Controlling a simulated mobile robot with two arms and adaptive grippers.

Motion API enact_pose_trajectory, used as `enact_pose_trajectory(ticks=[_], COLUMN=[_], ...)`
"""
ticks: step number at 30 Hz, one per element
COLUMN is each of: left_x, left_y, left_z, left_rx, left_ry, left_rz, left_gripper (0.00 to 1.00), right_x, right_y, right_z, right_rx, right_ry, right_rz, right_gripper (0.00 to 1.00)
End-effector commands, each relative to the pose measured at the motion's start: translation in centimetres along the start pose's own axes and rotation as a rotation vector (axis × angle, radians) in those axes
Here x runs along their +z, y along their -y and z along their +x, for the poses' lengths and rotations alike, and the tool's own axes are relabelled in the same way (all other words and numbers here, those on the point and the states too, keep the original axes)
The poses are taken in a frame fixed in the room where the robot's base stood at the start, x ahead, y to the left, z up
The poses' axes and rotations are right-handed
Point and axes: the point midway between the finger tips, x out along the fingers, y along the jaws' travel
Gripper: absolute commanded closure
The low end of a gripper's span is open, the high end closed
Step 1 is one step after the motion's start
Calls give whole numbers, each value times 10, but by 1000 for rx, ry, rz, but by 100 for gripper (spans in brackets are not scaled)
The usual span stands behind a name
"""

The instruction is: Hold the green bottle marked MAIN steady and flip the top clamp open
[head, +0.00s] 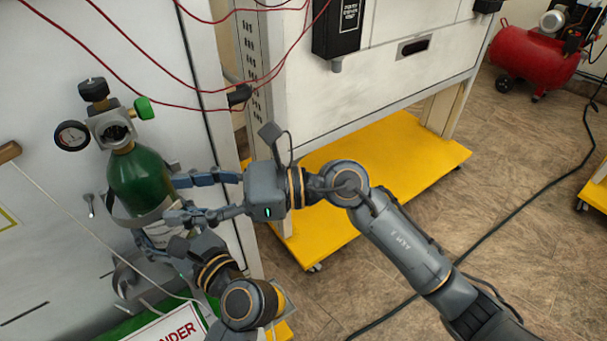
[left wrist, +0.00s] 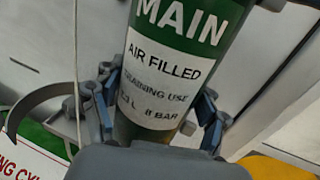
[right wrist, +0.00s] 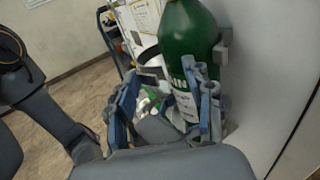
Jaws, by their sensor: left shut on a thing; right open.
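The green bottle (head: 140,178) marked MAIN stands upright against a pale panel, with a valve and gauge on top. Its label (left wrist: 168,65) faces the left wrist view. My left gripper (left wrist: 150,112) is shut on the bottle's lower part, a finger on each side. My right gripper (head: 180,197) is open beside the bottle's right side at label height. In the right wrist view the bottle (right wrist: 190,38) stands by the right-hand finger. A grey clamp band (head: 122,217) shows at the bottle's middle; my right gripper hides part of it, and I cannot tell whether it is fastened.
A pressure gauge (head: 72,135) and a green knob (head: 144,108) flank the valve. A curved grey arm (left wrist: 24,108) sticks out left of the bottle, low down. Red cables (head: 190,88) hang above. A white cabinet on a yellow base (head: 400,160) stands to the right.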

Motion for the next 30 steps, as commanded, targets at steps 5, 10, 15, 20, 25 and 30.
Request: enact_pose_trajectory(ticks=[5,10,15,20,25,30], left_x=[1,1,1,1,1,1], left_y=[0,0,-1,-1,-1,-1], left_z=[0,0,1,1,1,1], left_rx=[1,0,3,2,3,3], left_ry=[3,3,3,3,3,2], left_rz=[1,0,0,0,0,0], left_gripper=[89,89,89,89,89,89], right_x=[2,2,0,0,-1,0], right_y=[31,55,54,53,53,50], right_z=[0,0,-31,-60,-94,-118], right_rx=[-5,-5,-6,-6,-6,-12], right_ry=[6,5,0,-1,-1,-7], right_rz=[1,1,0,-2,1,-64], right_gripper=[49,49,49,49,49,49])
